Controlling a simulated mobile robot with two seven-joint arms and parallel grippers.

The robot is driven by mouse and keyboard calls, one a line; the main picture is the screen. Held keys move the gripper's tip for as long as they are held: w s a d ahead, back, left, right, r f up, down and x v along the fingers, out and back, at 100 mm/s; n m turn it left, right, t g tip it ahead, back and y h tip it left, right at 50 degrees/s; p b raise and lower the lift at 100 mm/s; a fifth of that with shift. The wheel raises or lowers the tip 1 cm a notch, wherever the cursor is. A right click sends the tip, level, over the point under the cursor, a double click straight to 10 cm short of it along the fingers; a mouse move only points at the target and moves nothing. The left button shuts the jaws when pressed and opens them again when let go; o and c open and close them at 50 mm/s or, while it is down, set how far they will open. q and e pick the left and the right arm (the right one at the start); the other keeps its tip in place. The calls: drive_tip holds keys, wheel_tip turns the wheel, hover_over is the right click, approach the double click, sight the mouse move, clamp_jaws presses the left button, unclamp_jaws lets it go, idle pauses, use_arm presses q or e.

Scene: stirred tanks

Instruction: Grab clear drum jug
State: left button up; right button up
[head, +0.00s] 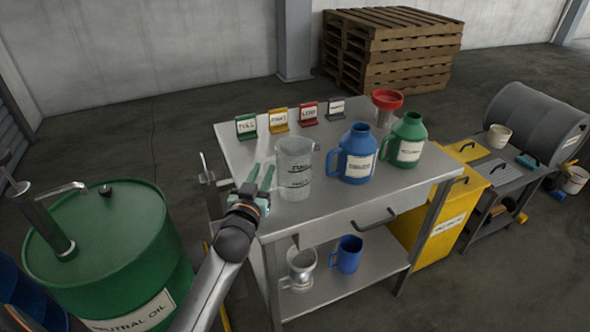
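A clear jug (294,165) with dark markings stands upright on the metal worktable, near its left front. The small writing on it is hard to read. My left gripper (261,173) reaches in from the lower left, just left of the jug. Its two greenish fingers are apart and point away from me, with nothing seen between them. I cannot tell whether the right finger touches the jug. My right gripper is not in view.
The worktable (240,150) also holds a blue jug (357,150), a green jug (405,140), a red funnel (387,99) and several labelled cards at the back. A greyish jug (302,265) and a blue mug (347,253) stand on the lower shelf. A green drum (125,245) is left.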

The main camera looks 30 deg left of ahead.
use_arm(q)
drive_tip(key=shift+s+r, duration=0.1)
clamp_jaws()
idle(1.4)
